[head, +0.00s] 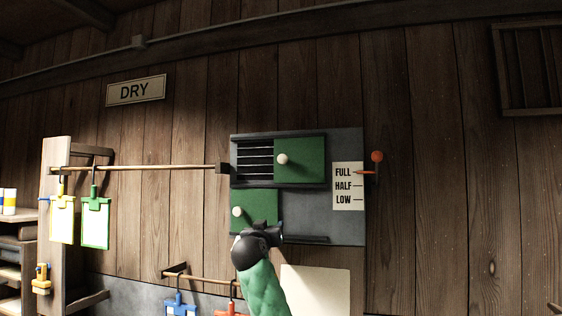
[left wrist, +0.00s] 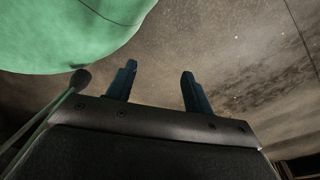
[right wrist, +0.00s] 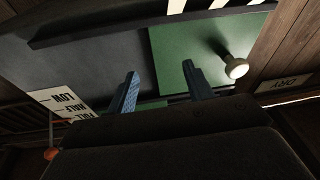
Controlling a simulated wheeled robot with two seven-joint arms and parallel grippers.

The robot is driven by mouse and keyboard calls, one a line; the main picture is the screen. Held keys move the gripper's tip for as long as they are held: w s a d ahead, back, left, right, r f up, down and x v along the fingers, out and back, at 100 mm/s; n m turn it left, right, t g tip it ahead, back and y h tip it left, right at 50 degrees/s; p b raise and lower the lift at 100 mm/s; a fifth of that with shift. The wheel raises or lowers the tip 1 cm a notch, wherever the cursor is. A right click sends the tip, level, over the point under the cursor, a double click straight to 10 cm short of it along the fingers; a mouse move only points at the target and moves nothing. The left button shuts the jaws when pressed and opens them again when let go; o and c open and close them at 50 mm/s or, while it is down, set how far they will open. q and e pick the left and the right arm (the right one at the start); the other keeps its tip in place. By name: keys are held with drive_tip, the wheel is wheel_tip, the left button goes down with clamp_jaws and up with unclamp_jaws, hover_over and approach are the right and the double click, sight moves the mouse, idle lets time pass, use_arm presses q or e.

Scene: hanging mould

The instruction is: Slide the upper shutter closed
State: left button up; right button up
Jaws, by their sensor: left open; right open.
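The upper shutter (head: 306,160) is a green panel with a white knob (head: 282,159) near its left edge. It covers the right part of the upper opening; dark slats (head: 254,160) show uncovered at the left. My right gripper (head: 279,234) is below it, in front of the lower green shutter's right end, open and empty.
The lower green shutter (head: 262,200) has its own white knob (head: 238,212). A FULL/HALF/LOW label (head: 348,186) and an orange-tipped lever (head: 376,157) are at the right. A rod (head: 140,168) with hanging tags (head: 95,222) runs left of the upper opening.

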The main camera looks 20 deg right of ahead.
sight(282, 161)
drive_tip(key=s+r+m+t+h, duration=0.1)
drive_tip(key=s+r+m+h, duration=0.3)
drive_tip(key=r, duration=1.3)
drive_tip(key=shift+n+y, duration=0.6)
drive_tip(key=shift+n, duration=0.2)
drive_tip(key=p+x, duration=0.3)
drive_tip(key=r+p+x, duration=0.1)
drive_tip(key=x, duration=0.1)
drive_tip(key=shift+s+d+p, duration=0.25)
drive_tip(key=shift+p, duration=0.15)
drive_tip(key=shift+w+d+r+p, duration=0.1)
drive_tip(key=shift+w+d+p, duration=0.35)
drive_tip(key=shift+w, duration=0.25)
use_arm(q)
drive_tip(key=s+a, duration=0.2)
drive_tip(key=s, duration=0.9)
drive_tip(key=shift+s+a+r+g, duration=0.15)
drive_tip(key=shift+s+a+g, duration=0.15)
drive_tip(key=shift+s+g, duration=0.1)
use_arm(e)
clamp_jaws()
use_arm(q)
drive_tip(key=shift+w+d, duration=0.1)
